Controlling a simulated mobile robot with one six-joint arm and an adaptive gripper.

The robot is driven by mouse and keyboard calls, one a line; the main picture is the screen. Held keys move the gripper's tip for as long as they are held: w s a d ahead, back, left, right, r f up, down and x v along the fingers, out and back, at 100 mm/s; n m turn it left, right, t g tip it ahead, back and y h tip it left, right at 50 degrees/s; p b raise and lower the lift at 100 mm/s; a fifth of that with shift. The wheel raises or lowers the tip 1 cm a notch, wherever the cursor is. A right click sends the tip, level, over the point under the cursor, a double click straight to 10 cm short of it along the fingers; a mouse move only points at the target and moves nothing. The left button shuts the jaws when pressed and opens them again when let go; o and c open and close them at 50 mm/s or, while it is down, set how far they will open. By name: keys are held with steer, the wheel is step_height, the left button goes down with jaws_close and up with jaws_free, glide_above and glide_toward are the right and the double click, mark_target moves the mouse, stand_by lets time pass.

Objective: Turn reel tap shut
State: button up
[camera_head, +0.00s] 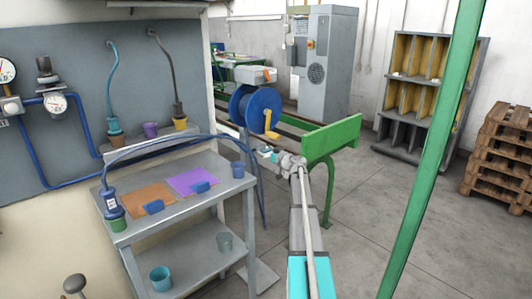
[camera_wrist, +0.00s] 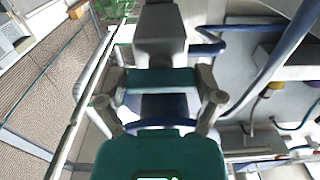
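The blue hose reel (camera_head: 262,108) with a yellow crank (camera_head: 271,122) stands on a post beyond the workbench. My gripper (camera_head: 270,154) is just below and in front of the reel. A small blue and teal part shows at its tip; I cannot tell if this is the tap. In the wrist view my gripper (camera_wrist: 160,72) has its two grey fingers spread apart. A grey block and a blue curved part show between and beyond them. I see no clear contact. The tap and its handle position cannot be made out.
A green beam (camera_head: 331,136) is just right of my gripper. A green post (camera_head: 432,150) crosses the right side.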

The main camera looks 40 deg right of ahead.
steer(key=c, duration=0.5)
steer(key=shift+m, duration=0.6)
steer(key=m, duration=0.3)
steer(key=shift+w+m, duration=0.1)
steer(key=shift+m, duration=0.2)
steer(key=m, duration=1.3)
